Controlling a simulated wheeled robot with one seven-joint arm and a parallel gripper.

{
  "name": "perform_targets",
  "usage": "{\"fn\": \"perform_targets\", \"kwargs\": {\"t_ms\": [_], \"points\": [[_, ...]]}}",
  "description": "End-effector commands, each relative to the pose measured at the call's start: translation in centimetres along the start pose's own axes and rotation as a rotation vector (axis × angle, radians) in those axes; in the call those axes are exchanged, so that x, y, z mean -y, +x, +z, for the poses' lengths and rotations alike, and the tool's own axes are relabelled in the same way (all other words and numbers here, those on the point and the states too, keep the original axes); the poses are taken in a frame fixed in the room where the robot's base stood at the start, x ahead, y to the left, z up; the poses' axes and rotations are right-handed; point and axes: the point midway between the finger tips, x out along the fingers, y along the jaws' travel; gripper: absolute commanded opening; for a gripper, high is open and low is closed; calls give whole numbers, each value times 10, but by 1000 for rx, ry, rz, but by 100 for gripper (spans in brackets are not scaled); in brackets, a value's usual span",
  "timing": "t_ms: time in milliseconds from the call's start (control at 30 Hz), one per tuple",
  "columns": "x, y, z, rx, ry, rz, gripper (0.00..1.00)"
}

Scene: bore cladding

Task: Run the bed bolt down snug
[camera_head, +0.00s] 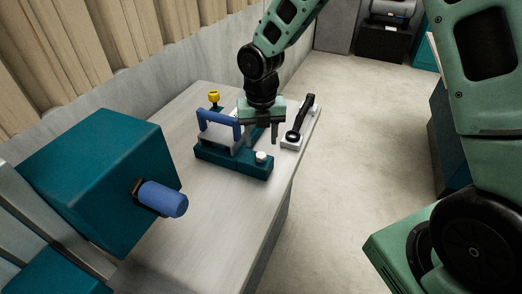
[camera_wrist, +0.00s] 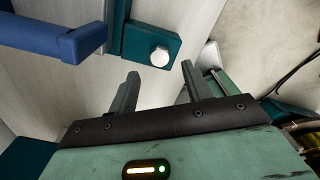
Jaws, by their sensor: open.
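The likely bed bolt is a pale, faceted head (camera_head: 261,157) on the near right end of the teal bed (camera_head: 232,162) on the bench. It shows at the top of the wrist view (camera_wrist: 160,56), on a teal block (camera_wrist: 140,42). I cannot tell how far it is run down. My gripper (camera_head: 261,142) points down above the right part of the bed. In the wrist view, its two fingers (camera_wrist: 160,72) are apart with nothing between them. The bolt head appears beyond the fingertips, apart from them.
A blue handle (camera_head: 217,120) arches over the bed, with a yellow knob (camera_head: 214,97) behind it. A black lever (camera_head: 306,113) stands on a pale plate at right. A large teal box (camera_head: 98,178) with a blue grip (camera_head: 163,199) is at left. The bench front (camera_head: 225,245) is clear.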

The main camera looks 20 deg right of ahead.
Motion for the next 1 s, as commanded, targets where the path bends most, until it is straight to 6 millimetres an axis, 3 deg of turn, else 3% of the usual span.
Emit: {"fn": "perform_targets", "kwargs": {"t_ms": [100, 300, 700, 867, 1000], "points": [[0, 23, -1, -3, -1, -2, 49], [0, 46, 0, -2, 1, -1, 49], [0, 53, 0, 1, 1, 1, 49], [0, 53, 0, 1, 1, 1, 5], [0, 52, 0, 0, 2, 1, 4]]}}
